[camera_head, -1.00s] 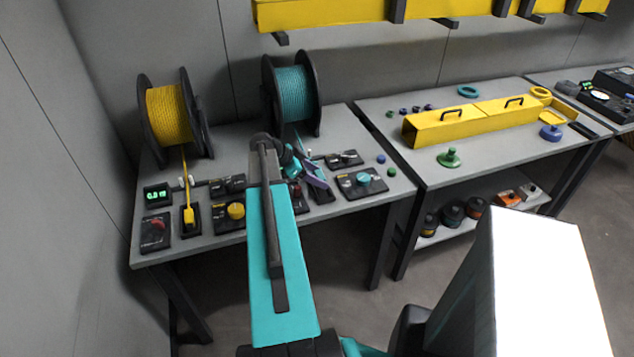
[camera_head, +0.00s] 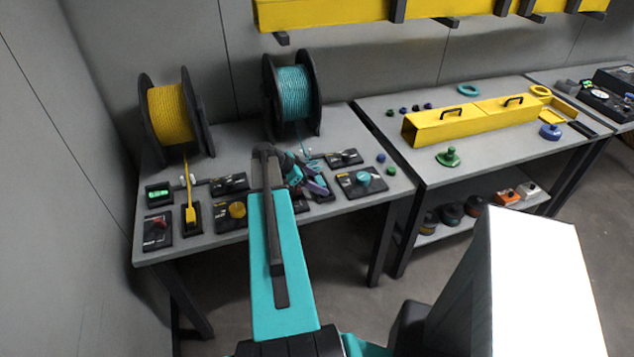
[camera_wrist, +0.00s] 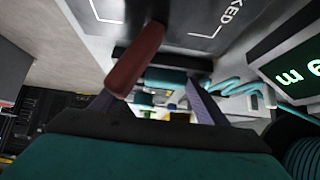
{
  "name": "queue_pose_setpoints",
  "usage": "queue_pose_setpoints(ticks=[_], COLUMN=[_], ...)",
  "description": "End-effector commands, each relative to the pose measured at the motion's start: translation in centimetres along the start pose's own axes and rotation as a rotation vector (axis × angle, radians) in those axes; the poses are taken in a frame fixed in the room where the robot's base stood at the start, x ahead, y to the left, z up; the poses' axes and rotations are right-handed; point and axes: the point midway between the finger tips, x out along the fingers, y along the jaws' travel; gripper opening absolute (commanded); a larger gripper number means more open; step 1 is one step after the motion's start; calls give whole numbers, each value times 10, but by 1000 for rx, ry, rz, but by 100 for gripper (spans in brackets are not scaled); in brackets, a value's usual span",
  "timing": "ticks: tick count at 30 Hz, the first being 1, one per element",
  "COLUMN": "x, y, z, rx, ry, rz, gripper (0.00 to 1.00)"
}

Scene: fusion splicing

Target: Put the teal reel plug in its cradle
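My gripper (camera_head: 317,187) is over the front of the left bench, below the teal reel (camera_head: 294,93). Its purple-grey fingers also show in the wrist view (camera_wrist: 160,98). A teal block, which looks like the teal reel plug (camera_wrist: 165,78), lies between or just beyond the fingertips. A wavy teal cable (camera_wrist: 235,88) runs from it to the right. A red lever (camera_wrist: 135,60) hides the left fingertip, so I cannot tell whether the fingers touch the plug. A black cradle (camera_head: 322,197) is partly visible under the gripper; its inside is hidden.
The yellow plug (camera_head: 191,213) stands in a black holder at left, below the yellow reel (camera_head: 168,113). Knob panels flank my gripper, one with a teal knob (camera_head: 362,178). A lit display (camera_wrist: 292,70) is close at right in the wrist view. The right bench (camera_head: 480,150) is separate.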

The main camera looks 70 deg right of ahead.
Motion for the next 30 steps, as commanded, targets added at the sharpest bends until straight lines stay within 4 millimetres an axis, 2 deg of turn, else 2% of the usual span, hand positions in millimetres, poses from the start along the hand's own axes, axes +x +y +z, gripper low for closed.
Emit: queue_pose_setpoints(ticks=[16, 23, 30], x=[-4, -26, -57], y=[0, 0, 0], z=[-1, 0, -1], rx=[1, 1, 2], ry=[0, 0, 0], rz=[-1, -2, -3], gripper=[70, 70, 70])
